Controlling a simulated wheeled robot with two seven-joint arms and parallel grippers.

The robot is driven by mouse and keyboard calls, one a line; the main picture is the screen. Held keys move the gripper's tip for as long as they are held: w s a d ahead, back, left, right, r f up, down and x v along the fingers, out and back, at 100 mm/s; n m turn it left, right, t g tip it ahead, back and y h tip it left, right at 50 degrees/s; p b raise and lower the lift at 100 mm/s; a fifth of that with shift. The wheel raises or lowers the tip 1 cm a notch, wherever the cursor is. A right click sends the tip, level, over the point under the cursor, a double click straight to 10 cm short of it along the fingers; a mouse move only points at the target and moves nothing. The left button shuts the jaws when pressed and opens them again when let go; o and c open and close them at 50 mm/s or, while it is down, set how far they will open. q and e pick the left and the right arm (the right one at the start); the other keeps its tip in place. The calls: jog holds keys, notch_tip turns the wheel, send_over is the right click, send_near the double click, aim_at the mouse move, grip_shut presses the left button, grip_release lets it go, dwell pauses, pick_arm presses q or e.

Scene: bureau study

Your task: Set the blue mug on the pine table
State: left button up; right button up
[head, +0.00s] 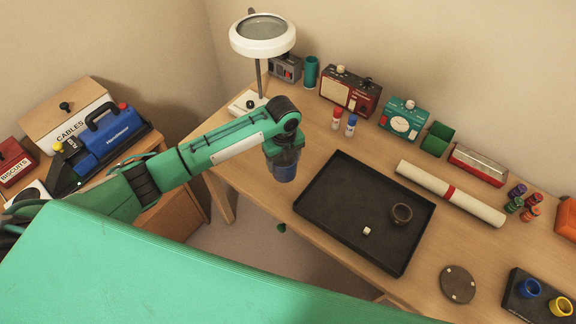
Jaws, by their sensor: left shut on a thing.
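My left gripper (284,167) comes in from the left and points down near the front edge of the long light-wood table (245,172). The mug is held to the left of the black tray (318,222). My right gripper is not in view.
Bare wood shows left of the tray.

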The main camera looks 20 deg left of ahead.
pick_arm(q)
notch_tip(320, 180, down, 4)
jog(key=shift+r+p, duration=0.25)
jog(key=shift+p, duration=0.1)
jog(key=shift+f, duration=0.4)
jog(key=shift+f, duration=0.2)
jog(key=o, duration=1)
jog(key=shift+o, duration=0.9)
notch_tip(320, 180, up, 12)
jog(key=b, duration=0.1)
jog(key=shift+r+b, duration=0.2)
jog(key=shift+b, duration=0.2)
